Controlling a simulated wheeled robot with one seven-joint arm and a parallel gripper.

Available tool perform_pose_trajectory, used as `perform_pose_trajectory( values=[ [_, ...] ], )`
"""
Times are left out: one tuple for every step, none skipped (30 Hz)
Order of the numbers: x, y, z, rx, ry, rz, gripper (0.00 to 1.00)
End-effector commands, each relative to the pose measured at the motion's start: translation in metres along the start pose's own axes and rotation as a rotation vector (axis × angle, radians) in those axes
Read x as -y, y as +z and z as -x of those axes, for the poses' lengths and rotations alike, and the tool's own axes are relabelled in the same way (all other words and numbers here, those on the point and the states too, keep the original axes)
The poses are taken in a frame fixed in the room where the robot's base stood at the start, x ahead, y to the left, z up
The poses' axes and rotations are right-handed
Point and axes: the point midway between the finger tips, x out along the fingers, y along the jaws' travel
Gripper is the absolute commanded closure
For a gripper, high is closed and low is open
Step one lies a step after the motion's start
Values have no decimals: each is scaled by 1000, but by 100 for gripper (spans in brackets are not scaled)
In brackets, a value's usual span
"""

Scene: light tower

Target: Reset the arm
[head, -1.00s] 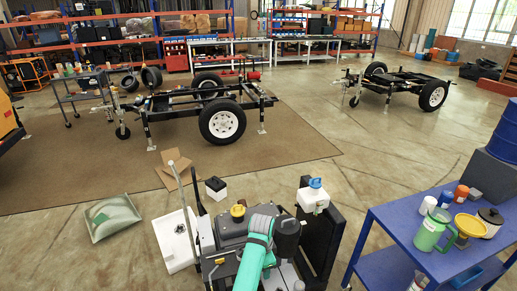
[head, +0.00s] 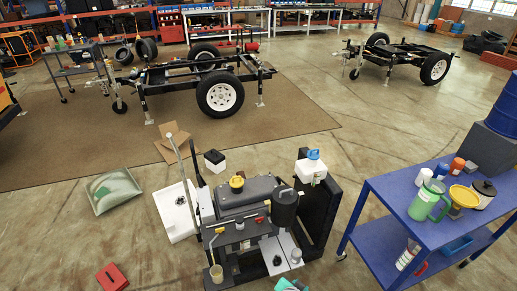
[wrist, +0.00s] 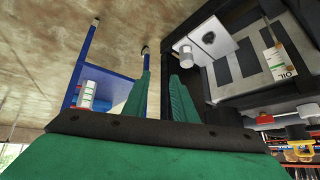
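The light tower machine (head: 250,195) stands on the concrete floor in the middle of the head view, with a yellow cap and a dark cylinder on top. It also shows upside down in the wrist view (wrist: 232,88). My gripper (wrist: 163,82) has two green fingers held apart, with nothing visible between them. It points past the machine's side and the blue cart's legs. In the head view only a small teal piece of my arm shows at the bottom edge; the gripper itself is out of that view.
A blue cart (head: 378,213) with a green jug (head: 428,203) and other containers stands on the right. A white jug (head: 311,168) with a blue cap sits on the machine. A red can (head: 112,277) and a grey-green bag (head: 113,190) lie on the floor at left.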

Motion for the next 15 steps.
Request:
perform_pose_trajectory(
  values=[
    [-12,11,6,-21,-14,35,75],
    [-16,16,10,-35,-27,57,75],
    [-22,22,16,-55,-44,86,75],
    [-26,27,20,-70,-57,106,75],
    [-30,32,25,-84,-70,127,75],
    [-34,39,33,-103,-88,154,75],
    [-38,44,39,-116,-102,173,75],
    [-40,49,45,-130,-116,193,75],
    [-44,56,54,-148,-135,218,75],
    [-47,61,61,-160,-149,236,75],
    [-49,66,69,-174,-163,252,75],
    [-52,73,79,-190,-183,275,75],
    [-54,78,88,-203,-198,291,75],
    [-56,83,96,-216,-212,307,75],
    [-58,89,108,-232,-232,327,75]
  ],
)
